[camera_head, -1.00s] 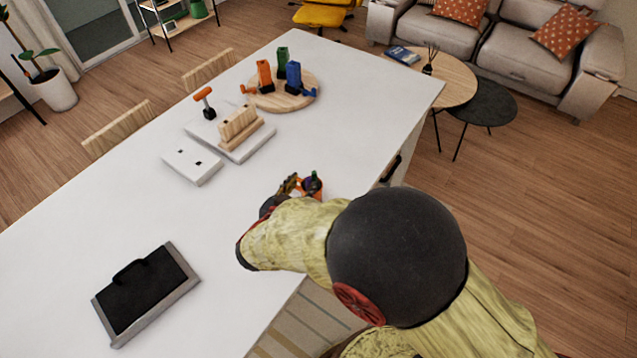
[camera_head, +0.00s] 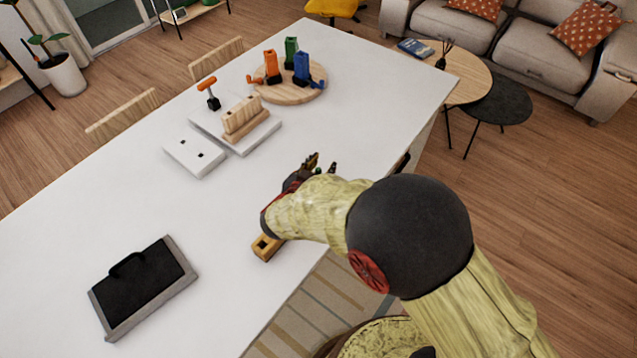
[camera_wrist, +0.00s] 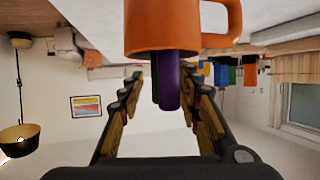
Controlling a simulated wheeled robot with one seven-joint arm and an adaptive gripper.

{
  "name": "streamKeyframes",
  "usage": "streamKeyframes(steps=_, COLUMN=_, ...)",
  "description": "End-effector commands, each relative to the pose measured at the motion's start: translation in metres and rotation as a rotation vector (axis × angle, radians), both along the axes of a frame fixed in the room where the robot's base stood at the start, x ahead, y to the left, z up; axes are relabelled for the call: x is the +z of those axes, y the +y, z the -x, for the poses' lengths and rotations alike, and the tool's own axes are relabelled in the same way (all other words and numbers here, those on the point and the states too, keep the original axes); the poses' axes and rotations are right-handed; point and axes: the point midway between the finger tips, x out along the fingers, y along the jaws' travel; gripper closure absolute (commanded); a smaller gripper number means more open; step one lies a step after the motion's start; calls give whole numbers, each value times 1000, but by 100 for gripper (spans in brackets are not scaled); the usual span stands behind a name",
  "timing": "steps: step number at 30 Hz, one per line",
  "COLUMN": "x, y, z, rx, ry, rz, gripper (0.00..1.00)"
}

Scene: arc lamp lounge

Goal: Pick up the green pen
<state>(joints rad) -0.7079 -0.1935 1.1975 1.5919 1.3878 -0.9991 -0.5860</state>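An orange mug (camera_wrist: 180,30) shows upside down at the top of the wrist view, its handle on the right. A purple pen (camera_wrist: 169,85) sticks out of it, with a dark green pen (camera_wrist: 155,85) beside it, partly hidden behind the purple one. My gripper (camera_wrist: 161,76) is open, its fingers apart on either side of both pens; I cannot tell whether either finger touches them. In the head view my gripper (camera_head: 320,166) is over the table's right part, and my arm hides the mug.
The white table (camera_head: 215,225) holds a wooden block with a hole (camera_head: 266,247) close to my arm and a dark case (camera_head: 143,285) at front left. White blocks (camera_head: 196,156) and a round wooden board (camera_head: 292,96) with coloured devices stand farther back.

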Motion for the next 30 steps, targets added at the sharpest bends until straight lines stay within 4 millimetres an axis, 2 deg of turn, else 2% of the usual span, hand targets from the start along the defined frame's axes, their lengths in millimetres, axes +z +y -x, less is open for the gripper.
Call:
streamKeyframes(steps=3, x=-6, y=-5, z=-11, rx=-1, ry=0, rz=0, gripper=66)
streamKeyframes(steps=12, x=-6, y=-5, z=-14, rx=1, ry=0, rz=0, gripper=67)
streamKeyframes(steps=30, x=-6, y=-5, z=-14, rx=1, ry=0, rz=0, gripper=100)
